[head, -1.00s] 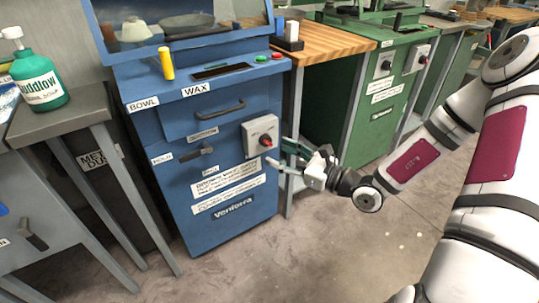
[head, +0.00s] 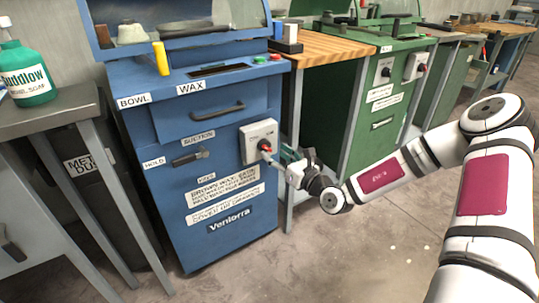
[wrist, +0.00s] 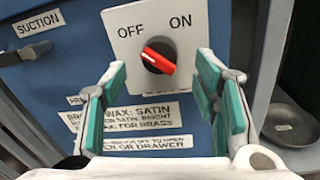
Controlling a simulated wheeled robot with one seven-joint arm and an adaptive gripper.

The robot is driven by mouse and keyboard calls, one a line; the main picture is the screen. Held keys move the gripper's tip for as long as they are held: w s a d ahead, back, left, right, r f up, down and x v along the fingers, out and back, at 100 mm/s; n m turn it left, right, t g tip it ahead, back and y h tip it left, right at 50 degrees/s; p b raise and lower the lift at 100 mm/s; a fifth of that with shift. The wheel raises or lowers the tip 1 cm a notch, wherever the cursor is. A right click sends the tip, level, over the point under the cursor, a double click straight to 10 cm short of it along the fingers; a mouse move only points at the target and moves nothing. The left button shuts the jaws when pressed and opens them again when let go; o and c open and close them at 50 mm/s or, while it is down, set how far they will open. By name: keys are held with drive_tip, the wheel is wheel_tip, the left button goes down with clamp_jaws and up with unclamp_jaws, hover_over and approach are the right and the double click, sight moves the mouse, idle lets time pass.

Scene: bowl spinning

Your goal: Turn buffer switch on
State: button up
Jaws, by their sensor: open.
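The buffer switch is a red and black rotary knob (head: 264,145) on a pale box (head: 250,133) on the front of the blue machine (head: 140,115). In the wrist view the knob (wrist: 158,57) sits below the labels OFF, at upper left, and ON, at upper right. Its red bar slants from upper left to lower right. My gripper (wrist: 162,76) is open and empty, its green-padded fingers on either side below the knob, apart from it. In the head view my gripper (head: 278,160) is close in front of the box, just right of the knob.
A handle marked SUCTION (head: 190,157) and a drawer handle (head: 219,108) are on the blue machine. A wooden-topped table (head: 325,45) and a green machine (head: 385,90) stand to the right. A metal dish (wrist: 289,126) shows at lower right in the wrist view.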

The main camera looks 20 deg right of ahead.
sight(269, 149)
drive_tip(key=shift+b+x, duration=0.55)
drive_tip(key=shift+x, duration=1.4)
drive_tip(key=shift+c, duration=0.6)
drive_tip(key=c, duration=1)
